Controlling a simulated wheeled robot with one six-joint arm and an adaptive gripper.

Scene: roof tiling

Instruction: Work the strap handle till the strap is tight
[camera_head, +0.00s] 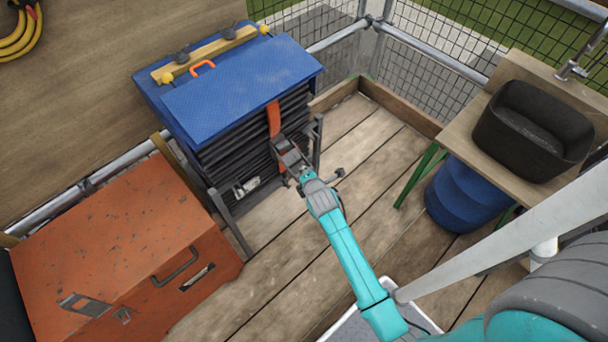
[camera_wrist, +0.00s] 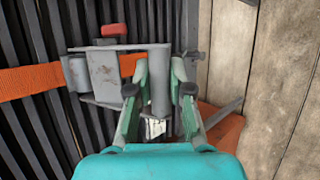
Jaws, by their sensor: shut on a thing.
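The orange strap (camera_head: 273,118) runs down the front of a dark stack from under a blue cover. The strap's grey metal ratchet (camera_head: 289,156) sits against the front of the stack. In the wrist view the strap (camera_wrist: 30,82) enters the ratchet body (camera_wrist: 104,72) from the left. A loose orange piece (camera_wrist: 224,130) shows at the right. My gripper (camera_wrist: 160,88) is shut on the grey strap handle (camera_wrist: 160,64), with one finger on each side of it. The fingers hide part of the handle. The strap's tension cannot be told.
The dark stack (camera_head: 238,150) stands in a metal rack under the blue cover (camera_head: 240,85). An orange chest (camera_head: 120,245) stands at left. A blue barrel (camera_head: 462,200) and a bench with a black basin (camera_head: 530,130) stand at right. The plank floor (camera_head: 375,200) between is clear.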

